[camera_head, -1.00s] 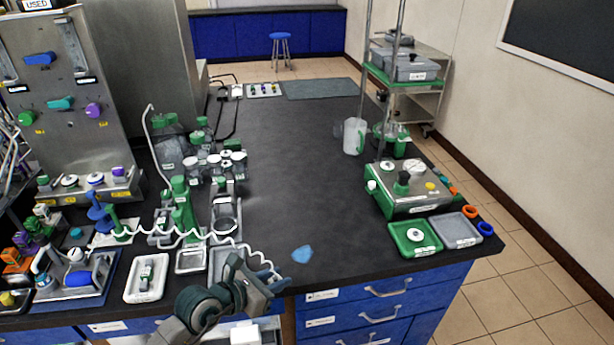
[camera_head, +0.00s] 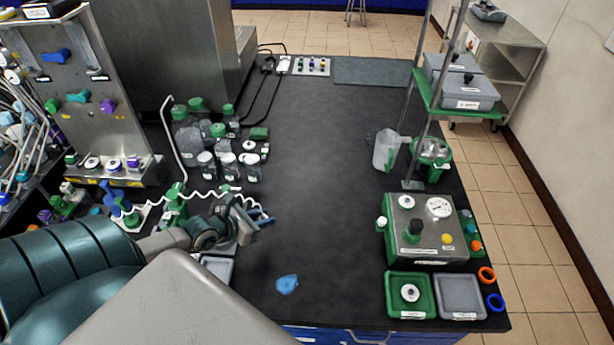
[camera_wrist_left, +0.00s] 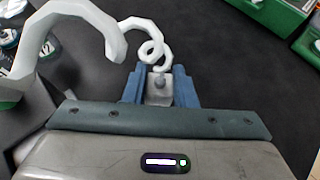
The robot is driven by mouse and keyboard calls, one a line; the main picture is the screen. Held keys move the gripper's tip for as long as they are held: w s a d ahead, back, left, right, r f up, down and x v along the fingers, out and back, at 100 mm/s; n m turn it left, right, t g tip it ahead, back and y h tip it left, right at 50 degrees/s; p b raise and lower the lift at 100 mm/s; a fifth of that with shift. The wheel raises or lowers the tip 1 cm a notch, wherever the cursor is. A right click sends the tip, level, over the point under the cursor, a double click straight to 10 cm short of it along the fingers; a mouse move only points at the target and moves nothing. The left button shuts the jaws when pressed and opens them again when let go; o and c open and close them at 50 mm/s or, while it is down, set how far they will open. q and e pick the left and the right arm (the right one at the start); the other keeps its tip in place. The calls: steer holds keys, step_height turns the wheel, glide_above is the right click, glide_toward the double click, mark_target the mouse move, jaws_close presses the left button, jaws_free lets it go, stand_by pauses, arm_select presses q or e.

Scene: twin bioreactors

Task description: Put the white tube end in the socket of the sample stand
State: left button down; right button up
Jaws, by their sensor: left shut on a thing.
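The white coiled tube (camera_head: 205,194) runs across the bench from a blue and green fitting at the left to my left gripper (camera_head: 262,217). In the left wrist view the coils (camera_wrist_left: 150,45) rise just beyond the blue fingers (camera_wrist_left: 158,88). These fingers are shut on a pale block-like tube end (camera_wrist_left: 160,84). The gripper is over the left half of the bench, beside the jars. I cannot tell which item is the sample stand, and its socket is not made out. My right gripper is not in view.
Lidded jars (camera_head: 229,166) stand behind the gripper. A steel and green instrument box (camera_head: 426,228), a green tray (camera_head: 411,296) and a grey tray (camera_head: 459,297) are at the right. A blue patch (camera_head: 287,284) lies near the front. The middle of the black bench (camera_head: 320,170) is clear.

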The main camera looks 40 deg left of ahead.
arm_select(q)
steer(key=w+b, duration=0.3)
steer(key=w, duration=0.1)
steer(key=w+f+b, duration=0.1)
steer(key=w+b, duration=0.3)
steer(key=w+d+b, duration=0.1)
steer(key=w+b, duration=0.2)
steer(key=w, duration=0.2)
steer(key=shift+d+f+b, duration=0.1)
steer(key=shift+f+b, duration=0.25)
steer(key=shift+b, duration=0.05)
step_height(320, 180, down, 3)
steer(key=b, duration=0.3)
steer(key=shift+r, duration=0.2)
steer(key=shift+f+b, duration=0.4)
steer(key=shift+f, duration=0.05)
steer(key=shift+w, duration=0.1)
steer(key=shift+r, duration=0.1)
steer(key=c, duration=1.2)
jaws_free()
